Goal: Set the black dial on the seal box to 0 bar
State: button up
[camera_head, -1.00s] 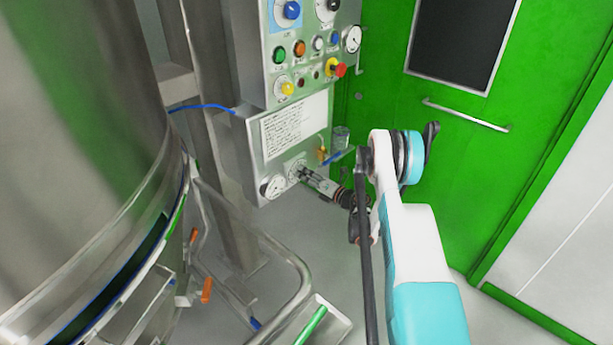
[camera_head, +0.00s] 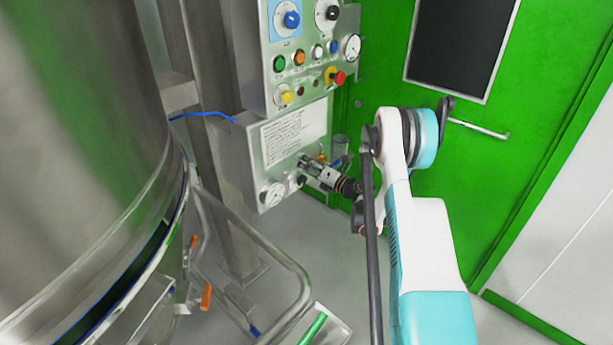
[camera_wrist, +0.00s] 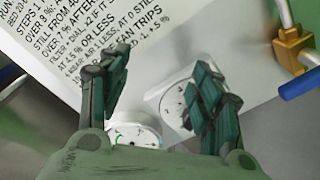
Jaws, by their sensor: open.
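The seal box (camera_head: 247,165) is the lower grey steel box on the column, with a printed notice on its front. Its black dial (camera_head: 298,182) sits low on that front, right of a round white gauge (camera_head: 273,195). My gripper (camera_head: 306,163) is just above the dial, close to the panel and apart from the dial. In the wrist view my gripper (camera_wrist: 161,68) is open with nothing between the fingers. The dial's setting cannot be read.
An upper panel (camera_head: 268,75) carries knobs, coloured buttons and a red emergency stop (camera_head: 338,78). A large steel vessel (camera_head: 75,150) fills the left, with a tubular rail (camera_head: 285,262) below. A green door stands behind.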

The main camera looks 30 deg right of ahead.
jog(key=shift+w+r, duration=0.15)
jog(key=shift+r, duration=0.55)
